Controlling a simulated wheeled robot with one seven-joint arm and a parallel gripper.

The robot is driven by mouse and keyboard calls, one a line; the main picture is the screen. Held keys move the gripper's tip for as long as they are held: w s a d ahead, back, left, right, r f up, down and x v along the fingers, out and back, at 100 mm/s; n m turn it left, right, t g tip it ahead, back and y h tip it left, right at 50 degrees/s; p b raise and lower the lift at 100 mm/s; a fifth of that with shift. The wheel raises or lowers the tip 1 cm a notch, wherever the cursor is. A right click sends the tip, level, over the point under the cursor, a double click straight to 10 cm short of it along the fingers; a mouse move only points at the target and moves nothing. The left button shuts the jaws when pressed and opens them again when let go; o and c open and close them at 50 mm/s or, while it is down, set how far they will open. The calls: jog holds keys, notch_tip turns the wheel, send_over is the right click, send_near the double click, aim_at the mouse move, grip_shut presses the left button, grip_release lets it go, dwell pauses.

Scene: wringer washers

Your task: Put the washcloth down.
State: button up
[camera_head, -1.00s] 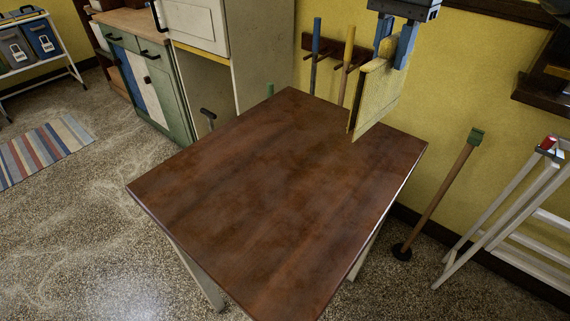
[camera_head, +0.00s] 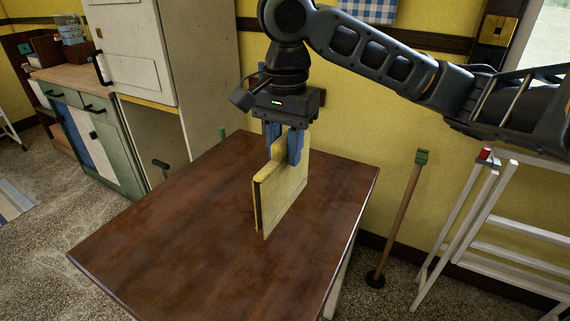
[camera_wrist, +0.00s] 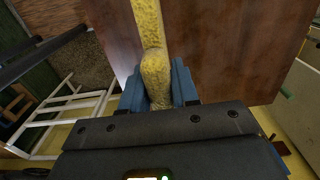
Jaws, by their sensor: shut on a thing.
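The washcloth (camera_head: 281,194) is a flat, yellow, folded piece held upright on edge. My gripper (camera_head: 283,152) has its blue fingers shut on the washcloth's top edge, pointing down over the brown wooden table (camera_head: 190,225). The cloth's lower edge is at or just above the tabletop; I cannot tell whether it touches. In the wrist view the yellow washcloth (camera_wrist: 150,35) runs up from between the blue fingers (camera_wrist: 158,85), with the tabletop (camera_wrist: 215,50) behind it.
The tabletop around the cloth is bare. A green-and-white cabinet (camera_head: 95,140) and a tall cream cupboard (camera_head: 140,65) stand behind at left. A wooden-handled plunger (camera_head: 400,215) and a white folding rack (camera_head: 470,220) stand at right by the yellow wall.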

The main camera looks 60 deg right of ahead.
jog(key=shift+f, duration=2.05)
jog(key=o, duration=1)
notch_tip(320, 180, up, 12)
jog(key=shift+r+p, duration=0.15)
jog(key=shift+p, duration=0.5)
